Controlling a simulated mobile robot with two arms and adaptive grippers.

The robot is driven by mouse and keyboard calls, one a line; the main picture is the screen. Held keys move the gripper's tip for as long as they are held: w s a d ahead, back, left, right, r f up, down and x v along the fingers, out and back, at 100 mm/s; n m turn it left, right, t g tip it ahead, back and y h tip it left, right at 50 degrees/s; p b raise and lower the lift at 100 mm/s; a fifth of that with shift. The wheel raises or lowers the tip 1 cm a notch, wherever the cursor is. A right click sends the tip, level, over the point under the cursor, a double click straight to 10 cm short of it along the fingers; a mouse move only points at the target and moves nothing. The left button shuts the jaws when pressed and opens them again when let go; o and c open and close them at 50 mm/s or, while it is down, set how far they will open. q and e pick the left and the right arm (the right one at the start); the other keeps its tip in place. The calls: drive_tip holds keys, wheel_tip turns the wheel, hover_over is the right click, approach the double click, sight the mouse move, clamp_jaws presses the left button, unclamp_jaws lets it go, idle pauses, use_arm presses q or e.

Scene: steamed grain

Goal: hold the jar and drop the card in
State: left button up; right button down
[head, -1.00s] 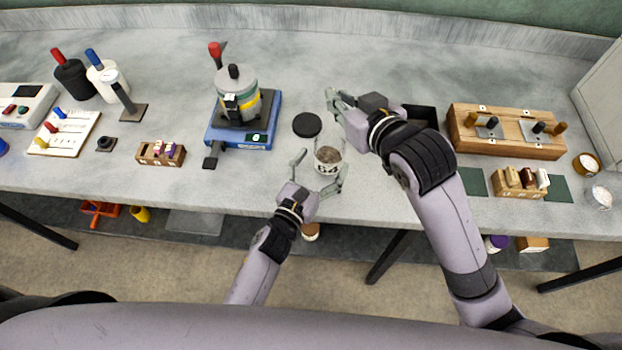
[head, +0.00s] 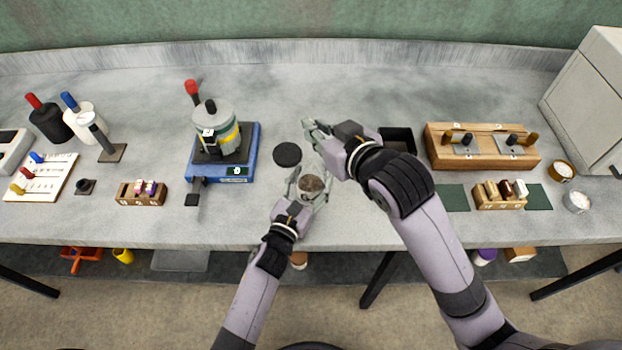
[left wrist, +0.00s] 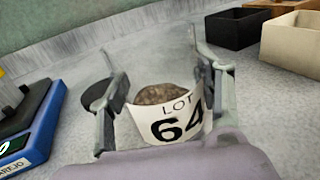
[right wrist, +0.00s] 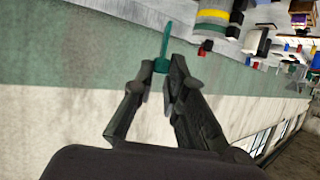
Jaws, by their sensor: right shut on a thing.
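The clear jar (head: 312,186) stands on the bench with brown grain inside and a white "LOT 64" label, read in the left wrist view (left wrist: 170,122). My left gripper (head: 308,178) has one finger on each side of the jar, close to its wall. I see no clear grip on it. My right gripper (head: 313,131) is above the bench, beyond the jar. In the right wrist view it is shut on a thin teal piece (right wrist: 163,48), seen nearly edge-on, likely the card. The card cannot be made out in the head view.
A black round lid (head: 287,154) lies left of the jar. A blue scale (head: 243,167) bearing a canister stands further left. A black open box (head: 397,137) and a wooden rack (head: 435,150) are to the right. The bench's front edge is close to my left gripper.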

use_arm(q)
drive_tip(key=c, duration=1)
drive_tip(key=shift+o, duration=0.2)
use_arm(e)
wheel_tip(320, 180, down, 13)
idle(1.0)
drive_tip(key=shift+f, duration=0.15)
drive_tip(key=c, duration=1.6)
unclamp_jaws()
drive_tip(key=shift+s+f, duration=0.1)
drive_tip(key=shift+o, duration=0.3)
drive_tip(key=shift+a, duration=0.1)
drive_tip(key=shift+s+f, duration=0.1)
drive_tip(key=shift+s, duration=0.05)
drive_tip(key=r+v, duration=0.1)
drive_tip(key=v, duration=1.1)
drive_tip(key=shift+w, duration=0.25)
